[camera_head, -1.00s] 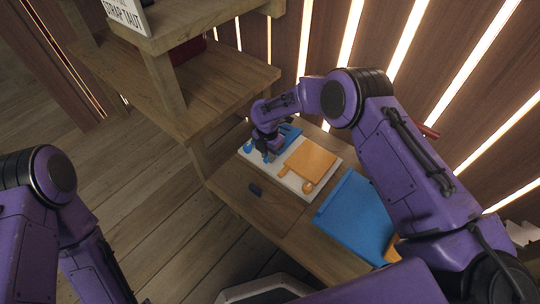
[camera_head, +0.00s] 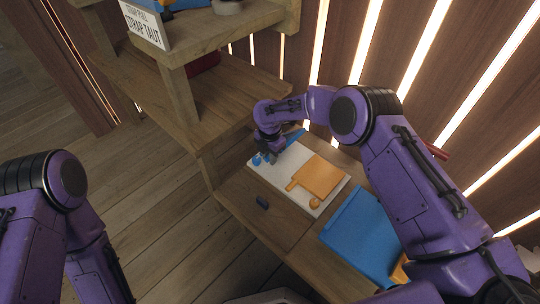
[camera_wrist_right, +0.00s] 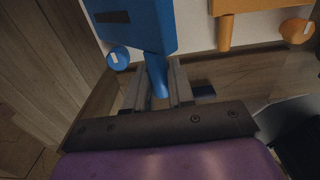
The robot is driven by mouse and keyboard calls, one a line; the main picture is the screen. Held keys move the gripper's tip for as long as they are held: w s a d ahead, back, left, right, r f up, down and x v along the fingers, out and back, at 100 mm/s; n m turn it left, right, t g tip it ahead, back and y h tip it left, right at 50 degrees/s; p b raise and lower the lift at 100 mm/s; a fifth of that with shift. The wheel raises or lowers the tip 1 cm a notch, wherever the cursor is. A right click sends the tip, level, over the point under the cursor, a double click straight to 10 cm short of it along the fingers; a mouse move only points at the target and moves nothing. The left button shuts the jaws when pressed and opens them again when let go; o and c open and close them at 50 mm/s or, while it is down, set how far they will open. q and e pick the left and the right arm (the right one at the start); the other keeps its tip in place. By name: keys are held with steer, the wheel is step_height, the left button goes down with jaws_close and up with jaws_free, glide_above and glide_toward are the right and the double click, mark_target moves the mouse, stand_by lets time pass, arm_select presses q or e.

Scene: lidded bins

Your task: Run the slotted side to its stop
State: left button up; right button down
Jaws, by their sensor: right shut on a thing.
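The blue slotted slider (camera_wrist_right: 135,28), a flat block with a dark slot, lies on a white board (camera_wrist_right: 195,35). It also shows in the head view (camera_head: 294,136), partly hidden by my right arm. My right gripper (camera_wrist_right: 158,92) is shut on its blue handle (camera_wrist_right: 157,72); in the head view the gripper (camera_head: 268,158) is over the board's left part. A blue knob (camera_wrist_right: 118,58) is left of the handle. An orange slider (camera_head: 319,178), with its own handle, lies on the board's right part, apart from the blue one. My left gripper is out of view.
An orange knob (camera_head: 315,203) is at the board's front edge. A dark small block (camera_head: 262,202) lies on the wooden table (camera_head: 285,225). A blue panel (camera_head: 362,235) is to the right. Wooden shelves (camera_head: 190,85) with a sign (camera_head: 144,27) stand at left.

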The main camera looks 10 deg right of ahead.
steer(key=shift+f, duration=0.2)
steer(key=c, duration=1.1)
jaws_free()
steer(key=shift+o, duration=0.4)
steer(key=shift+f, duration=0.15)
step_height(320, 180, up, 10)
steer(key=p, duration=0.2)
steer(key=shift+p, duration=0.35)
steer(key=shift+r, duration=0.35)
steer(key=shift+c, duration=0.3)
